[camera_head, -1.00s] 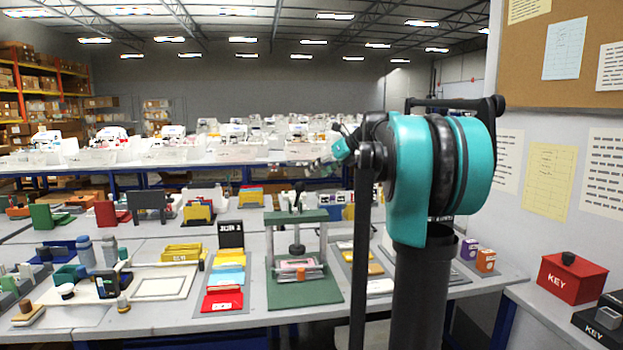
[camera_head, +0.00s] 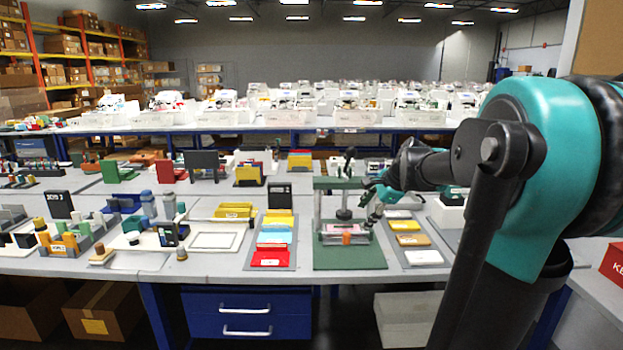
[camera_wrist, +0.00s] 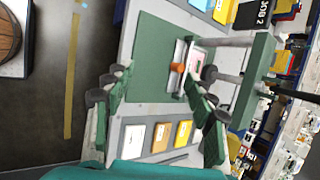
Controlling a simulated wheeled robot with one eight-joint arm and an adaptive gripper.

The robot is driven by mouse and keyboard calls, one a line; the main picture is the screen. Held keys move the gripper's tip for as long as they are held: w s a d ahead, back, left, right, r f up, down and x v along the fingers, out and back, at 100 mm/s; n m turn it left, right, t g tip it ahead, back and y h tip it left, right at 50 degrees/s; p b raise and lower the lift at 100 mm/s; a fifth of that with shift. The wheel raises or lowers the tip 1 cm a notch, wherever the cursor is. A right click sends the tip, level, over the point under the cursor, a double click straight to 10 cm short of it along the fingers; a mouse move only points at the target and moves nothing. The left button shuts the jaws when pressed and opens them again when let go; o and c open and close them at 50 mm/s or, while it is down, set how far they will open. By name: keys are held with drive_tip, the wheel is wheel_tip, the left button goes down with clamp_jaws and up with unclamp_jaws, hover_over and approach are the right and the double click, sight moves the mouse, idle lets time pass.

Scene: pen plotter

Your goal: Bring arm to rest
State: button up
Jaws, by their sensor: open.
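My teal and black arm reaches in from the right of the head view. My gripper (camera_head: 370,202) has green fingers and hangs beside the right post of a green frame device (camera_head: 350,258) on the table. In the wrist view my gripper (camera_wrist: 158,95) is open, with fingers wide apart and nothing between them in its grasp. The device's green base (camera_wrist: 158,60) and its orange knob (camera_wrist: 178,68) lie beyond the fingers. I cannot tell whether any finger touches the device.
A grey tray with white, orange and yellow cards (camera_head: 408,240) lies right of the device. A tray with coloured folders (camera_head: 272,240) lies left. A blue drawer unit (camera_head: 246,312) is under the table. A red box (camera_head: 613,262) stands at far right.

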drive_tip(key=s+d+f+n+g+h, duration=0.1)
drive_tip(key=s+f+n+h, duration=0.3)
drive_tip(key=s+f+n, duration=1.3)
drive_tip(key=s+d+f, duration=0.1)
drive_tip(key=s+f, duration=0.4)
drive_tip(key=s, duration=0.2)
